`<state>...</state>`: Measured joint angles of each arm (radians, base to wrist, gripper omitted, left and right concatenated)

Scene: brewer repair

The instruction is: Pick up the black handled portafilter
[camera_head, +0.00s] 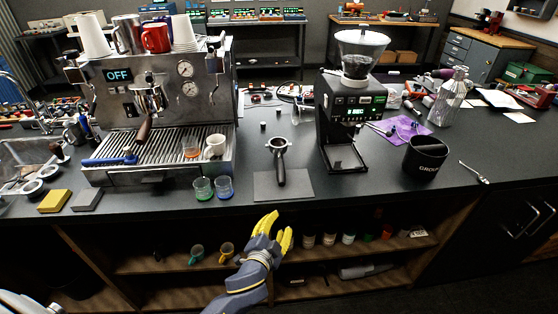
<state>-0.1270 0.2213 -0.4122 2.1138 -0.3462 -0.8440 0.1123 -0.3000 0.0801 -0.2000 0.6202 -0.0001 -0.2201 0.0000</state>
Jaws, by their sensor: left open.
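The black handled portafilter (279,163) lies on the counter, its round metal basket at the back and its black handle toward the front, over a grey mat (297,186). My left gripper (273,228) has yellow fingers. It is open and empty, in front of the counter's front edge, below and apart from the portafilter handle. My right gripper is not in view. Another portafilter with a brown handle (144,128) is at the espresso machine.
The espresso machine (120,77) stands at left with cups on top. A black grinder (341,125) and a grounds bin (425,157) stand at right. Open shelves lie below the counter.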

